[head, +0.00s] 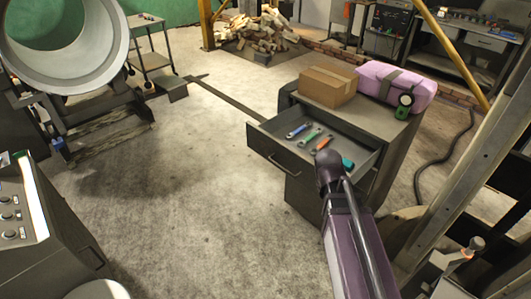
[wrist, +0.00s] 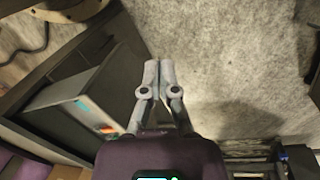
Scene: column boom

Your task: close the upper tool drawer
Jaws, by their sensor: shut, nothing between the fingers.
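The upper tool drawer (head: 265,146) is pulled well out of the grey cabinet (head: 387,126) in the head view. Its front with a bar handle faces lower left. Blue, green and orange wrenches and a teal item lie in it. My purple arm covers its right front part. In the wrist view, part of the open drawer with coloured tools (wrist: 100,118) shows at left. My gripper (wrist: 158,64) is shut and empty, its fingers side by side over the floor, to the right of the drawer. I cannot tell its exact gap to the drawer. The head view does not show the fingers.
On the cabinet top are a cardboard box (head: 328,85), a pink padded bag (head: 396,82) and a green-black round tool (head: 404,105). A metal post (head: 465,170) stands at right. A control console (head: 40,225) stands at left. The floor left of the drawer is clear.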

